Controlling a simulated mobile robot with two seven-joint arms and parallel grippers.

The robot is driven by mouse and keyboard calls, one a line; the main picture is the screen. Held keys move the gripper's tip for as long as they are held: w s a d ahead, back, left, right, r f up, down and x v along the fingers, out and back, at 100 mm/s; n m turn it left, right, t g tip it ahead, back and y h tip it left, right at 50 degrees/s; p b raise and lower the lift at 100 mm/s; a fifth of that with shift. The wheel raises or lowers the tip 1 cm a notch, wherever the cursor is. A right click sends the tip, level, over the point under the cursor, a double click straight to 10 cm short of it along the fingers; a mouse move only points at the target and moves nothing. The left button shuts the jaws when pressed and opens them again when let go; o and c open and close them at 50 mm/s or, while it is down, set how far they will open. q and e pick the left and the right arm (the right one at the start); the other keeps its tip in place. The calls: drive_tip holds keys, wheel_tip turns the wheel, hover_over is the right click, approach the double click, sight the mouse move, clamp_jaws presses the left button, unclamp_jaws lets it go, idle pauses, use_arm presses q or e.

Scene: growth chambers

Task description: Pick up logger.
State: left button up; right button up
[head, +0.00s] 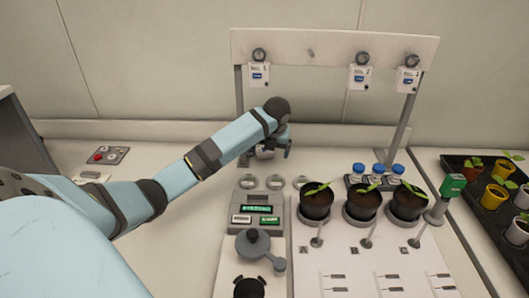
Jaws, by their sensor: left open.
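Small white devices with blue displays, which look like loggers, hang from the rack's round knobs: one at the left (259,75) and two at the right (359,77), (407,80). My left gripper (270,152) is open at the back of the bench, below the left hanging device and apart from it. A small pale object (265,153) shows by its fingers; the wrist partly hides it, and I cannot tell what it is. My right gripper is out of view.
The rack (330,45) has one bare peg (311,53). A grey device with green displays (257,212) stands in front of my gripper. A dark tray (455,205) holds more pots.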

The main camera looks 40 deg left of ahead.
sight(265, 152)
use_arm(q)
drive_tip(key=w+a, duration=0.1)
drive_tip(key=a, duration=0.2)
drive_tip(key=w+a, duration=0.1)
drive_tip(key=shift+w+a, duration=0.35)
drive_tip(key=x, duration=0.5)
drive_tip(key=c, duration=0.9)
drive_tip(key=shift+a+r, duration=0.1)
drive_tip(key=shift+r, duration=0.05)
